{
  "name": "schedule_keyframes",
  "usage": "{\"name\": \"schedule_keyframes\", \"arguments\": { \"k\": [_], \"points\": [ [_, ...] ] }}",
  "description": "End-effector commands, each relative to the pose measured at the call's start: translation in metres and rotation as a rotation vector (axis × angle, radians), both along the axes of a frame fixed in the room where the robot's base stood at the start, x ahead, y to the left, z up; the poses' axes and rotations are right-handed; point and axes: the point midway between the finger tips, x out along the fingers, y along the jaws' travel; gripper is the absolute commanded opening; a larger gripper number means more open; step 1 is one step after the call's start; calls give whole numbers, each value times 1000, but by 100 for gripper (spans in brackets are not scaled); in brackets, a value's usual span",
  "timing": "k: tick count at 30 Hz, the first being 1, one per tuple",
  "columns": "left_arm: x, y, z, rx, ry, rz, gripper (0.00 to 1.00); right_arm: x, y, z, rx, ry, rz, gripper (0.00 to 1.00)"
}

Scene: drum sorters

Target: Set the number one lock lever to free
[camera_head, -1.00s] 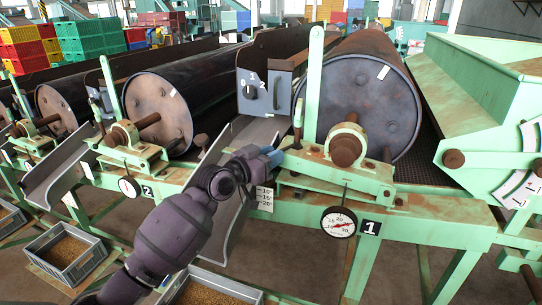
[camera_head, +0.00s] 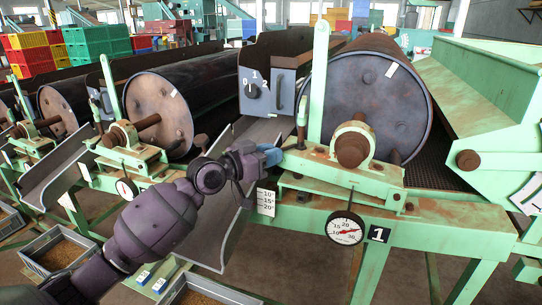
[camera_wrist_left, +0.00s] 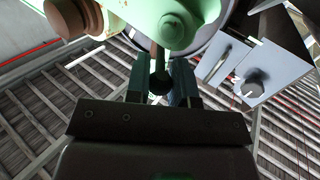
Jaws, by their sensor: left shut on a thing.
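The number one drum (camera_head: 378,100) lies in a pale green frame, with a black "1" plate (camera_head: 379,234) below it. My left gripper (camera_head: 270,156) is at the left end of the green bracket in front of this drum. In the left wrist view, the fingers of my left gripper (camera_wrist_left: 163,88) are shut on the dark ball end of a short lever (camera_wrist_left: 159,62), which I take to be the number one lock lever. The lever comes down from a green housing (camera_wrist_left: 178,22). In the head view the gripper hides its grasped end. My right gripper is out of view.
A tall green handle (camera_head: 319,75) stands just right of the gripper. A dial gauge (camera_head: 345,229) hangs below the bracket. A metal chute (camera_head: 222,232) runs under my arm. The number two drum (camera_head: 160,108) is to the left.

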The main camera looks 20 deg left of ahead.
Motion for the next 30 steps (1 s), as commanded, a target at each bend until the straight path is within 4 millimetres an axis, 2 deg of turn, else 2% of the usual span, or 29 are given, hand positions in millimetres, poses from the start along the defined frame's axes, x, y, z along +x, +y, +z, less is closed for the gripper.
{"name": "schedule_keyframes", "arguments": {
  "k": [3,4,6,17,22,30],
  "points": [
    [1,2,3,0,-5,4,0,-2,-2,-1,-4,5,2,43],
    [1,2,3,0,-5,4,25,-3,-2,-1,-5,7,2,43],
    [1,2,3,1,-4,4,36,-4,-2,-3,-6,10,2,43],
    [-3,4,1,2,-1,4,36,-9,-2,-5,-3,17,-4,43],
    [-20,16,1,4,-1,5,36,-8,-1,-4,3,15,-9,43],
    [-60,44,1,4,-1,4,36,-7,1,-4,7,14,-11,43]
  ]
}}
